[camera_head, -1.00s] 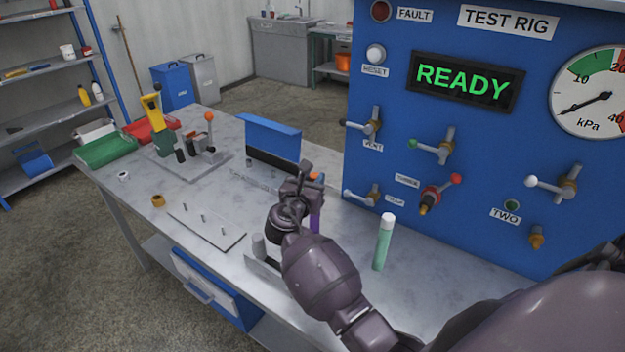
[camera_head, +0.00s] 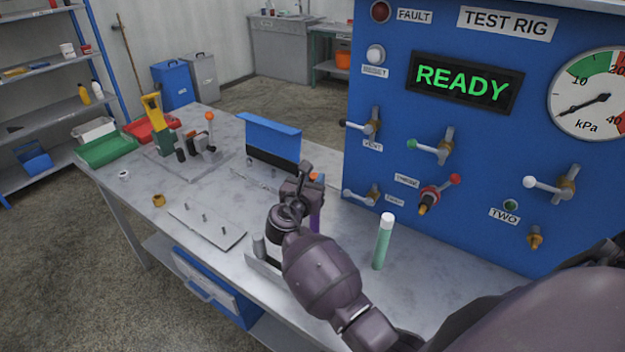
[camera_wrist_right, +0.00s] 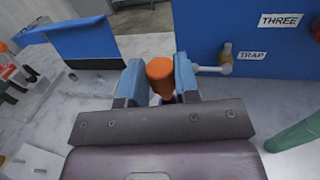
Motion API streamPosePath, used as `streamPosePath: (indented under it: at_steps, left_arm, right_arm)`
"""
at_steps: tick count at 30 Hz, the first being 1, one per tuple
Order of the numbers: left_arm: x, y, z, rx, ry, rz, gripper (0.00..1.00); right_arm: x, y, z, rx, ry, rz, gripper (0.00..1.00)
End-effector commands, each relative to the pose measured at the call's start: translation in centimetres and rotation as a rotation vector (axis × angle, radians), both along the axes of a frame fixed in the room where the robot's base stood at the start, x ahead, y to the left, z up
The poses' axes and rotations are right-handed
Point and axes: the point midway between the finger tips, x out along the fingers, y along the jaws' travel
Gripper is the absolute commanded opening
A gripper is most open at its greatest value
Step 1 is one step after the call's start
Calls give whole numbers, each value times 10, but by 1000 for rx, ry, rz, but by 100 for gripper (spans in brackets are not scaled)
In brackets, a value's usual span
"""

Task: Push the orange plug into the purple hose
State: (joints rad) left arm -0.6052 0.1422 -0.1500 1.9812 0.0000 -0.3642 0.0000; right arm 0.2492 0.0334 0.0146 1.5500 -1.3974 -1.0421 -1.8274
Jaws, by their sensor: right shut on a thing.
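The orange plug (camera_wrist_right: 160,72) is between the two blue fingers of my right gripper (camera_wrist_right: 158,80) in the right wrist view, and the fingers are shut on it. Only a small bit of the plug (camera_head: 313,177) shows beside my right gripper (camera_head: 304,180) in the head view. The purple hose (camera_head: 316,221) stands upright just below the gripper, mostly hidden by my right arm. A trace of purple shows under the plug in the right wrist view (camera_wrist_right: 166,100). Whether plug and hose touch or are joined I cannot tell. My left gripper is not in view.
The blue test rig (camera_head: 390,85) rises behind and right of the gripper. A green tube with a white cap (camera_head: 382,242) stands on the bench to the right. The front left bench is mostly clear.

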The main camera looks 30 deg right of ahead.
Motion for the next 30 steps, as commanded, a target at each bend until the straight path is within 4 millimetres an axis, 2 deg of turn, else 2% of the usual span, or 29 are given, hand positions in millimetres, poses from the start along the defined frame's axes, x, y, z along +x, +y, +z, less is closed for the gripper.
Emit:
streamPosePath:
  at_steps: [30]
  left_arm:
    - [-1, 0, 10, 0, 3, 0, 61]
  right_arm:
    - [0, 0, 1, -1, 1, 0, 7]
